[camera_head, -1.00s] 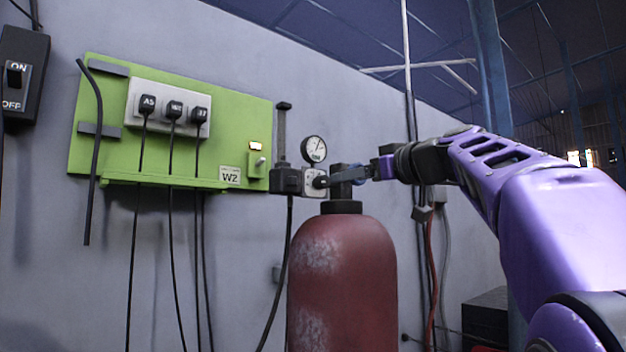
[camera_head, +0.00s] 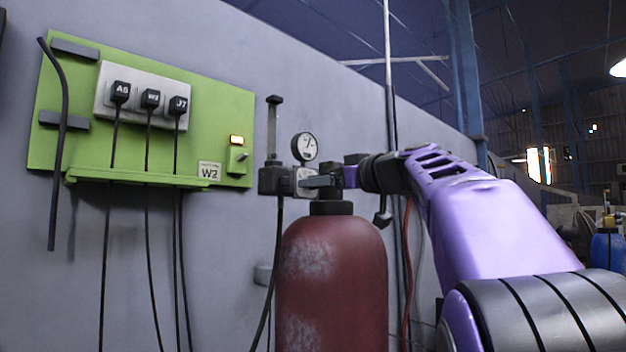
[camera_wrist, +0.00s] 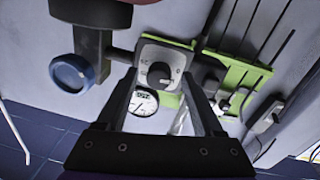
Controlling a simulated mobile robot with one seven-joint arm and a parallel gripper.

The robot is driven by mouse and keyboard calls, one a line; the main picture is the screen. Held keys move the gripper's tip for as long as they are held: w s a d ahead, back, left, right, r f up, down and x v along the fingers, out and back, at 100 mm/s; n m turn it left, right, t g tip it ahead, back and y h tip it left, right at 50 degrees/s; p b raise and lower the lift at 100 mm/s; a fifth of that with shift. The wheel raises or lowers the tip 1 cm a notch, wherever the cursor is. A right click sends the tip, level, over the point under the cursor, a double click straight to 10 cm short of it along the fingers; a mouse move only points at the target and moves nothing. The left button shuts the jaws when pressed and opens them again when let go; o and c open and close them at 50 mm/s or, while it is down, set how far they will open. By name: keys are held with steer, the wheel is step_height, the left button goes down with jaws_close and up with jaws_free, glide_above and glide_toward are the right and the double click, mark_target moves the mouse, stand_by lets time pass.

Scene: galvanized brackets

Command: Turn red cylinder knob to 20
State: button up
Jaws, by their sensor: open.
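The red cylinder (camera_head: 331,280) stands upright before the wall, its paint worn pale in patches. Beside its top is a pale dial plate (camera_head: 303,172), partly covered by my gripper (camera_head: 318,182) in the head view. In the wrist view the dark round knob (camera_wrist: 159,73) sits on the pale dial plate (camera_wrist: 176,53), with marks too small to read surely. A round gauge (camera_head: 305,147) stands above the dial; it also shows in the wrist view (camera_wrist: 143,102). My gripper (camera_wrist: 159,78) is open, its fingers on either side of the knob in the picture. Contact cannot be told.
A green panel (camera_head: 215,130) with several black plugs and hanging cables is on the wall at left. A blue round cap (camera_wrist: 70,73) sits beside the dial in the wrist view. Upright pipes (camera_head: 389,110) run behind my arm.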

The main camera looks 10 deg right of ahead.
steer(key=shift+w, duration=0.15)
steer(key=shift+c, duration=0.3)
jaws_close()
stand_by(0.3)
